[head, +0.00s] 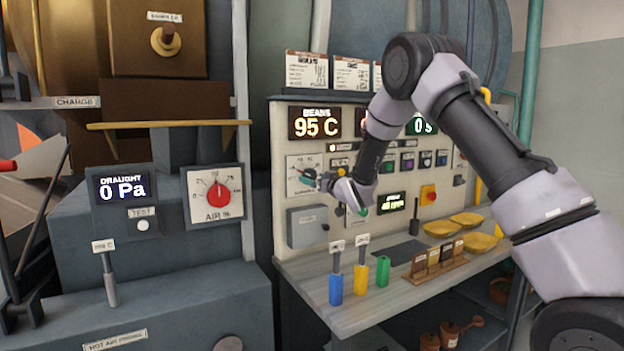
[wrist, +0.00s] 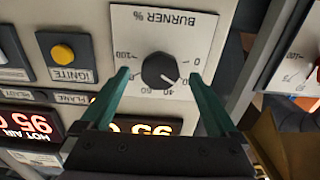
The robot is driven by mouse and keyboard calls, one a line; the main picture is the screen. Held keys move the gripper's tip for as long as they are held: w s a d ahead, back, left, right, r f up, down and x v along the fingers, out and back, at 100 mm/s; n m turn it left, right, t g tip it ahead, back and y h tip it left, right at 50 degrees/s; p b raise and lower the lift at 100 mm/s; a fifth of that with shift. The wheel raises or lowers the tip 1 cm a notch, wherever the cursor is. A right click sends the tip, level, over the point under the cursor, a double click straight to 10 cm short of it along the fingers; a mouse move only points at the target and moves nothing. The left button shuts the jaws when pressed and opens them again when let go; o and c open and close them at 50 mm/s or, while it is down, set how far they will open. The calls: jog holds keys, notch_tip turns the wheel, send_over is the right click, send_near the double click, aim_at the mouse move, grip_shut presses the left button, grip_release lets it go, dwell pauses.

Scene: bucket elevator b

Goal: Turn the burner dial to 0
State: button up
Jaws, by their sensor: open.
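The burner dial (wrist: 160,71) is a dark round knob on a white plate (wrist: 205,22) lettered BURNER %, seen upside down in the wrist view. Its pale pointer line appears aimed to the lower right, between the 0 and 40 labels; the label there is partly covered. My gripper (wrist: 159,75) is open, with one teal finger on each side of the knob; contact cannot be told. In the head view the plate (head: 295,162) is on the control panel, and my gripper (head: 307,180) hides the knob.
An ignite button (wrist: 63,53) sits beside the plate in the wrist view. A red AIR % dial (head: 219,196) is left of the panel in the head view. Below, a shelf (head: 345,312) holds coloured handles and yellow bowls (head: 441,229).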

jog(key=shift+x, duration=1.35)
jog(key=c, duration=1.3)
jog(key=shift+c, duration=0.2)
jog(key=shift+n, duration=0.3)
jog(key=n, duration=0.3)
jog(key=shift+n, duration=2.2)
